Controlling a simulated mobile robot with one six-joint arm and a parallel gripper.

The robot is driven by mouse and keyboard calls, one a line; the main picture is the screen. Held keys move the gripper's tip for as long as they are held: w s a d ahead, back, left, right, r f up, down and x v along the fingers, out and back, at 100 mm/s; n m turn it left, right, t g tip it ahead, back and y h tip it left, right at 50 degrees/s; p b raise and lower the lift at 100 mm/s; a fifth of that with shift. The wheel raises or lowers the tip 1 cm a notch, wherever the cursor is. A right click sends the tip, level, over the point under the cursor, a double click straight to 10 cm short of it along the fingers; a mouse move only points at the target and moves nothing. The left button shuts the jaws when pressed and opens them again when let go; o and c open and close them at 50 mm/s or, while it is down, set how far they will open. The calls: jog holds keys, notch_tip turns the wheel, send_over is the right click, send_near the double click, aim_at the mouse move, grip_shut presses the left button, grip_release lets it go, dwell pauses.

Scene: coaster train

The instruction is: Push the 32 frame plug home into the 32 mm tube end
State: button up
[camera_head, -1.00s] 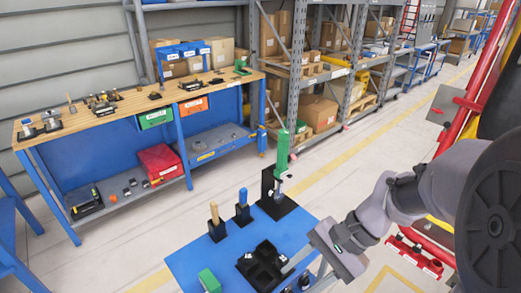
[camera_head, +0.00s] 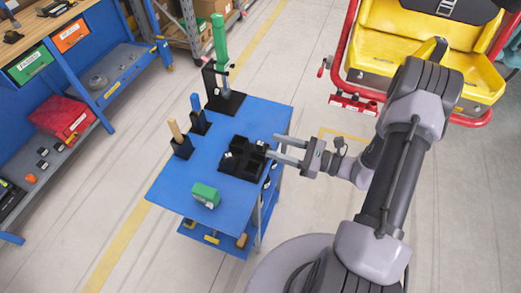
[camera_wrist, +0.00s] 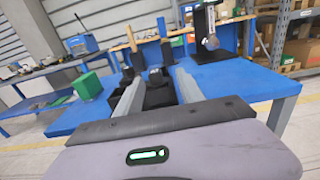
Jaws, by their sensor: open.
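My gripper (camera_head: 272,147) is open, its two fingers pointing left over the right side of a black compartmented tray (camera_head: 229,170) on the blue cart. In the wrist view, the open fingers (camera_wrist: 158,80) reach toward the tray, with a dark part between them. Small dark and grey pieces sit in the tray and along the cart's right edge; I cannot tell which is the 32 frame plug. The coaster car's red tube frame (camera_head: 343,50) stands at the upper right. I cannot make out the 32 mm tube end.
The blue cart top (camera_head: 170,186) also holds a green block (camera_head: 205,194), a wooden-handled tool (camera_head: 175,131), a blue-handled tool (camera_head: 196,103) and a tall green tool in a black stand (camera_head: 220,40). A workbench (camera_head: 48,48) stands left. Floor is clear between cart and car.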

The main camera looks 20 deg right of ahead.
aim_at(264, 146)
jog(key=b+x, duration=0.1)
jog(key=x, duration=0.2)
jog(key=b+x, duration=0.1)
jog(key=x, duration=0.2)
jog(key=shift+s+a+f, duration=0.2)
jog(key=shift+s, duration=0.15)
grip_shut()
